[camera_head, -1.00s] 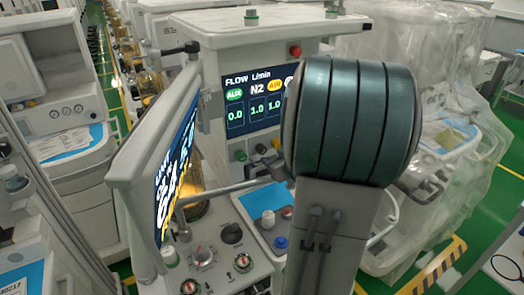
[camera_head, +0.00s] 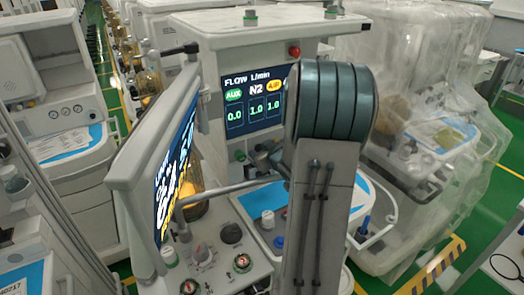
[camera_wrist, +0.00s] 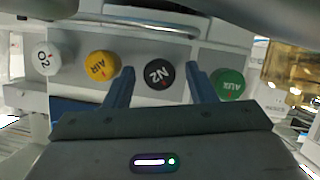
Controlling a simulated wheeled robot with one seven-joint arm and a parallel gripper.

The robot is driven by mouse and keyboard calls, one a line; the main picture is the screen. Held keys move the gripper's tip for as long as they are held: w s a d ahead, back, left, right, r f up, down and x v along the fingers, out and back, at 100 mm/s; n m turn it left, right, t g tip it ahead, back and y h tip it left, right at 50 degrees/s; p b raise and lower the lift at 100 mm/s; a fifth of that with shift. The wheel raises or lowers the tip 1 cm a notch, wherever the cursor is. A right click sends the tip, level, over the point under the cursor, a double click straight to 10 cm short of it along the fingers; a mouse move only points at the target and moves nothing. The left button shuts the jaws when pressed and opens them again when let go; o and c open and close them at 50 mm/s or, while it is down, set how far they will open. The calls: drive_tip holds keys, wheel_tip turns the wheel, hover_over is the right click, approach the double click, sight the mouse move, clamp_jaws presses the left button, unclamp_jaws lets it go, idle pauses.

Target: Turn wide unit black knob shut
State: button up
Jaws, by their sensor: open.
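The black knob marked N2 (camera_wrist: 158,75) is on a pale panel in the wrist view. It sits between the yellow AIR knob (camera_wrist: 102,65) and the green AUX knob (camera_wrist: 228,84). My gripper (camera_wrist: 162,80) is open, with one blue finger on each side of the black knob. I cannot tell whether either finger touches it. The white O2 knob (camera_wrist: 46,57) is at the far left. In the head view, the green knob (camera_head: 240,156) shows under the flow screen (camera_head: 252,100). My arm hides much of that knob row.
A tilted monitor (camera_head: 178,175) stands left of the flow unit. A grey rail (camera_head: 228,188) crosses in front. A lower panel with another black knob (camera_head: 232,233) lies below. A plastic-covered cart (camera_head: 415,110) is at the right. A strip of green floor is clear there.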

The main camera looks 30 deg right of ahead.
drive_tip(key=c, duration=1)
drive_tip(key=shift+a, duration=0.15)
drive_tip(key=p, duration=0.2)
drive_tip(key=shift+d+r+m+y+p, duration=0.2)
drive_tip(key=shift+m+y+p, duration=0.1)
drive_tip(key=shift+m+y, duration=0.1)
drive_tip(key=m+y+p, duration=0.1)
drive_tip(key=p, duration=0.2)
drive_tip(key=shift+d, duration=0.1)
drive_tip(key=m+y+p, duration=0.1)
drive_tip(key=m+p, duration=0.1)
drive_tip(key=p, duration=0.1)
drive_tip(key=shift+d, duration=0.1)
drive_tip(key=shift+f+m+y+p, duration=0.2)
drive_tip(key=shift+m+y+p, duration=0.45)
drive_tip(key=shift+p, duration=0.35)
drive_tip(key=shift+f, duration=0.1)
